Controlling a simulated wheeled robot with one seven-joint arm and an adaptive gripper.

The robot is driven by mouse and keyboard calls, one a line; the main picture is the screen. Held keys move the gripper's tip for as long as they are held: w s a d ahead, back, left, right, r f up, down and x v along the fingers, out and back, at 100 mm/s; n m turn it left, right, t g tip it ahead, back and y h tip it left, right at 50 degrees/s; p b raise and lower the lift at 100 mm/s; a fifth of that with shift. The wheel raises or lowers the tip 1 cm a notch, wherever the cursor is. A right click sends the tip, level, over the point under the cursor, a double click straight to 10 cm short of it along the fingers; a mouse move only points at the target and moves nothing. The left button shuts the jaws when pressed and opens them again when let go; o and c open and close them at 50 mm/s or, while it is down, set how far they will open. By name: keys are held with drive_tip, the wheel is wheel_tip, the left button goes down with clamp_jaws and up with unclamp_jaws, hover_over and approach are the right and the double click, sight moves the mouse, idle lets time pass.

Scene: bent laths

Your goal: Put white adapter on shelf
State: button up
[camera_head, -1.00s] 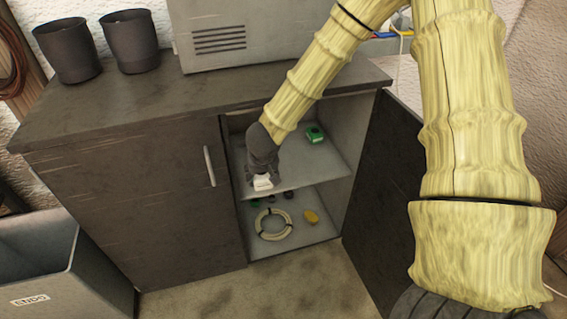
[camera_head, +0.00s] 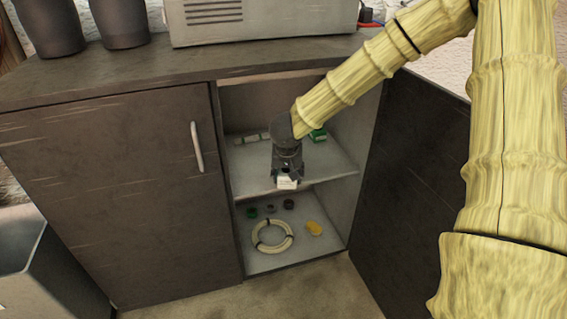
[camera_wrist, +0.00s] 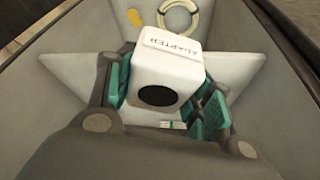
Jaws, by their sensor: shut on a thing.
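The white adapter (camera_head: 287,183) is a small white block held in my gripper (camera_head: 287,172). In the wrist view the white adapter (camera_wrist: 165,70) shows the word ADAPTER and a dark round spot, and the teal pads of my gripper (camera_wrist: 168,95) are on both sides of it. In the head view it appears at the front edge of the upper shelf (camera_head: 256,178) in the open cabinet. I cannot tell whether it touches the shelf. My gripper hides part of the shelf behind it.
A green item (camera_head: 318,134) and a pale item (camera_head: 250,139) lie on the upper shelf. Below are a cream coil (camera_head: 261,243), a yellow item (camera_head: 314,229) and several small dark items. The open door (camera_head: 415,180) stands at right. The upper shelf's left front is clear.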

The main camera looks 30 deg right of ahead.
drive_tip(key=shift+d+f+b, duration=0.5)
drive_tip(key=shift+f+b, duration=0.3)
drive_tip(key=shift+f, duration=0.05)
drive_tip(key=shift+w+d, duration=0.15)
drive_tip(key=w+d+b, duration=0.1)
drive_tip(key=w+d, duration=0.2)
drive_tip(key=w, duration=0.1)
drive_tip(key=w+d+f+b, duration=0.1)
drive_tip(key=w+d, duration=0.2)
drive_tip(key=d, duration=0.1)
drive_tip(key=w+d+b, duration=0.2)
drive_tip(key=w+d, duration=0.1)
drive_tip(key=w, duration=0.1)
drive_tip(key=shift+w+d+f, duration=0.2)
drive_tip(key=shift+w+f, duration=0.05)
drive_tip(key=shift+w, duration=0.1)
wheel_tip(320, 180, down, 4)
drive_tip(key=shift+r+b, duration=0.25)
drive_tip(key=shift+b, duration=0.85)
drive_tip(key=shift+r, duration=0.1)
drive_tip(key=o, duration=1.1)
drive_tip(key=shift+c, duration=0.2)
